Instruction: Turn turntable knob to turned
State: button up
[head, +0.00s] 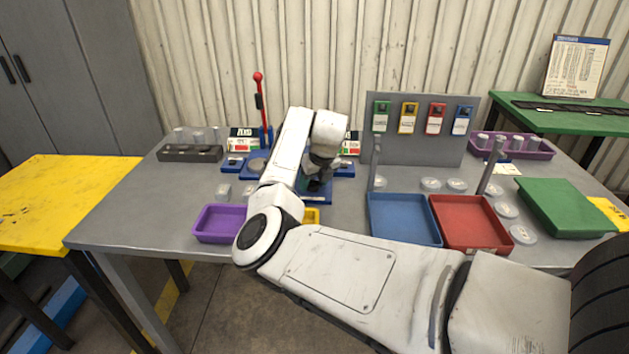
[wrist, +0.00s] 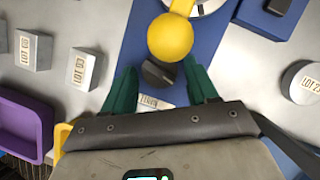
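The turntable knob (wrist: 158,74) is a dark grey knob on a blue base plate (wrist: 212,25), seen near the middle of the wrist view. A white label lies just below it, partly hidden. My gripper (wrist: 159,68) has two green fingers spread apart, one on each side of the knob. Gaps show between the fingers and the knob in this view; I cannot tell the finger height above the plate. A yellow ball (wrist: 170,37) sits just beyond the knob and overlaps its upper edge. In the head view my gripper (head: 319,172) is over the blue plate (head: 318,197), and the knob is mostly hidden.
Lot-marked metal blocks (wrist: 84,70) and a purple tray (wrist: 20,125) lie left. A round lot disc (wrist: 302,80) lies right. Blue (head: 404,238) and red trays (head: 470,242) stand front right. A red-topped lever (head: 259,78) and grey tag panel (head: 420,150) stand behind.

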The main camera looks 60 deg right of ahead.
jog(key=c, duration=0.9)
jog(key=shift+o, duration=0.2)
jog(key=shift+w+m+g+h, duration=0.1)
jog(key=shift+m+g+h, duration=0.3)
jog(key=shift+m, duration=1.1)
jog(key=o, duration=1.1)
jog(key=shift+c, duration=0.2)
jog(key=v, duration=1.1)
jog(key=shift+w, duration=0.1)
